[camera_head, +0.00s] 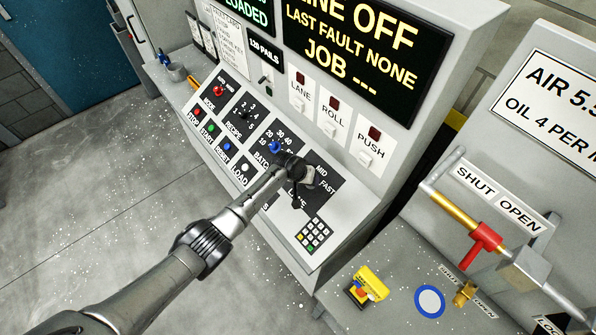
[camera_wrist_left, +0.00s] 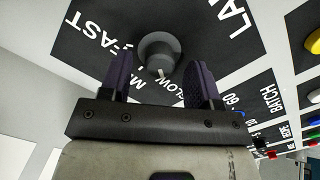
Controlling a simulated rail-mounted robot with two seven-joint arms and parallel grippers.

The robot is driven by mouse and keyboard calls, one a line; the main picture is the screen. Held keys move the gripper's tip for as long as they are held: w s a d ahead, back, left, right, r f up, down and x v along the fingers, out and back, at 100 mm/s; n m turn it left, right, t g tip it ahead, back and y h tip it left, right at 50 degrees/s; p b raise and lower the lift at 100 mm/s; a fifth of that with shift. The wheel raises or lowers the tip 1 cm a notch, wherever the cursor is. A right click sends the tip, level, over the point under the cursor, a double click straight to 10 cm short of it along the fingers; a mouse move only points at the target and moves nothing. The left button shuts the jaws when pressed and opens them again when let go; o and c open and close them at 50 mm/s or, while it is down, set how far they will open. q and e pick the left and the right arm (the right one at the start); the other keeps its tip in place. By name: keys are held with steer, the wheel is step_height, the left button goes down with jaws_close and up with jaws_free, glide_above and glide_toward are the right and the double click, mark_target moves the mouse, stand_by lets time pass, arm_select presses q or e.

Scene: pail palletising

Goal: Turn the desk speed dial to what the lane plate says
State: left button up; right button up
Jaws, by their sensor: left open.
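The desk speed dial (camera_wrist_left: 158,50) is a dark grey round knob on a black panel marked FAST, MID, SLOW and LANE in the left wrist view. A small white mark shows at its edge, near the MID and SLOW lettering. My left gripper (camera_wrist_left: 160,80) is open, with its two purple-padded fingers either side of the dial and apparently apart from it. In the head view my left gripper (camera_head: 303,182) is over the LANE speed panel (camera_head: 328,196) and hides the dial. I cannot make out a lane plate with a speed on it. My right gripper is out of view.
The blue BATCH knob (camera_head: 276,147) is close to the left gripper. A keypad (camera_head: 313,235) is below the panel. The display (camera_head: 355,40) reads LINE OFF, LAST FAULT NONE, JOB ---. A red-handled valve (camera_head: 484,240) stands at the right.

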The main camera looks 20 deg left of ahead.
arm_select(q)
steer(key=v, duration=1.2)
steer(key=shift+r+p, duration=0.15)
steer(key=shift+p, duration=0.2)
